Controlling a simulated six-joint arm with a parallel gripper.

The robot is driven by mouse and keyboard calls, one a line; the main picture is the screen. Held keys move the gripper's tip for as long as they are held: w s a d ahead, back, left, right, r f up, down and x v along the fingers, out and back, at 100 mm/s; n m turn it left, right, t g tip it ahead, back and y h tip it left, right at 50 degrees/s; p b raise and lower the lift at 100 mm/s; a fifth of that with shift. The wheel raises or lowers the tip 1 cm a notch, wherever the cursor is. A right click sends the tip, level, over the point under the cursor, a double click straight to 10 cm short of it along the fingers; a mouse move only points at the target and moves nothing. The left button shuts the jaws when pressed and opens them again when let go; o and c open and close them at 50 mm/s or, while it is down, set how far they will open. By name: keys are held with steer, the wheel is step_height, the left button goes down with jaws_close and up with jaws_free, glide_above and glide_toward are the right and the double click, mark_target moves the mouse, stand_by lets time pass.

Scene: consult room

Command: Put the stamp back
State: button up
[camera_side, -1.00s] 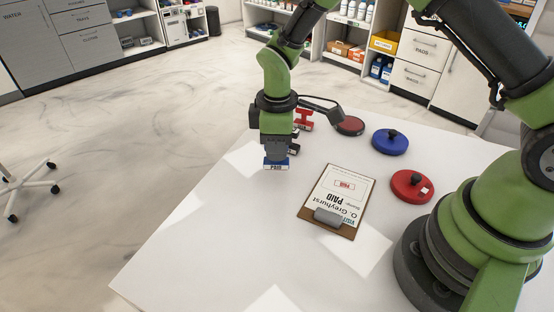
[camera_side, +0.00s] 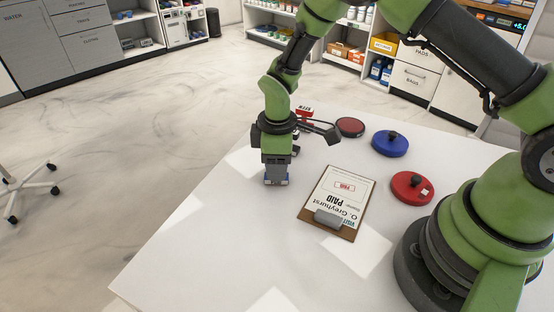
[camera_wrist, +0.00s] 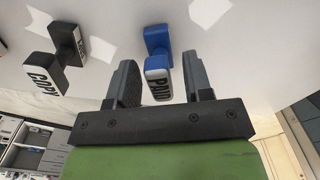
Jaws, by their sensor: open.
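The blue PAID stamp (camera_wrist: 158,62) stands between the two spread fingers of my gripper (camera_wrist: 160,80) in the wrist view, with a gap on each side. In the side view my gripper (camera_side: 277,172) is low over the white table, and only a small blue and white part of the stamp (camera_side: 277,183) shows beneath it. My gripper is open. A black COPY stamp (camera_wrist: 68,50) stands left of the blue one in the wrist view. A red stamp (camera_side: 304,115) is partly hidden behind my wrist in the side view.
A clipboard (camera_side: 316,218) holds a sheet with a red PAID mark, right of my gripper. A dark red pad (camera_side: 350,127), a blue lidded pad (camera_side: 389,145) and a red lidded pad (camera_side: 407,190) lie farther right. The table's front left is clear.

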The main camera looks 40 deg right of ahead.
steer(key=shift+r, duration=0.1)
steer(key=s+d+r+m+t+y, duration=0.1)
steer(key=s+r+m+t, duration=0.2)
steer(key=r, duration=0.9)
steer(key=s+d+r+m, duration=0.1)
steer(key=s+r+m, duration=0.25)
steer(key=r, duration=0.85)
steer(key=s+r+m+t, duration=0.2)
steer(key=s+m, duration=0.1)
steer(key=s, duration=0.4)
steer(key=s+d+r+m+t+y, duration=0.1)
steer(key=s+m+t, duration=0.1)
steer(key=s, duration=0.4)
steer(key=shift+s+d+r+m, duration=0.25)
steer(key=shift+s+r+m, duration=0.15)
steer(key=shift+m, duration=0.45)
